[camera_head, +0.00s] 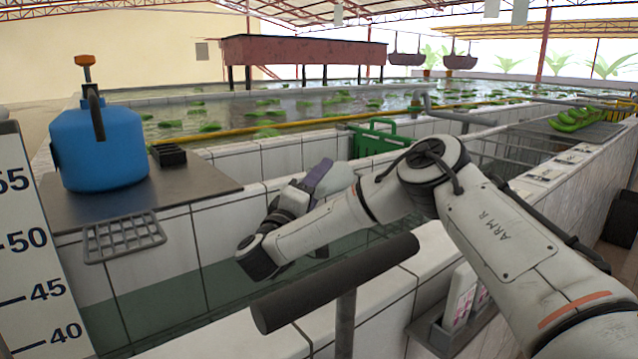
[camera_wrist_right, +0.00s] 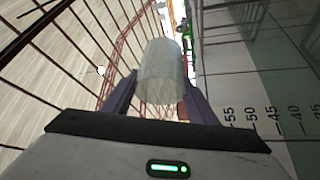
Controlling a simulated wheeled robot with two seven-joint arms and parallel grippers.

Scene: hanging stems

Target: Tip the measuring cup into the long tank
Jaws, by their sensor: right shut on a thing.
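My right gripper (camera_head: 318,178) is shut on a pale translucent measuring cup (camera_head: 340,180), above the near tiled tank. In the right wrist view the cup (camera_wrist_right: 160,70) sits between the two purple-grey fingers (camera_wrist_right: 160,98). The wrist view is rolled, with the roof at the left, so the cup looks tipped over; I cannot tell the exact tilt or whether anything is in it. The long tank (camera_head: 235,225) has white tiled walls and greenish water, and runs below my right forearm. My left gripper is not in view.
A blue canister (camera_head: 98,145) stands on a grey shelf (camera_head: 190,190) at the left, behind a grate (camera_head: 125,238). A numbered scale board (camera_head: 35,260) stands at the front left. A dark horizontal bar (camera_head: 340,280) on a post is in front. A green crate (camera_head: 378,138) sits behind the arm.

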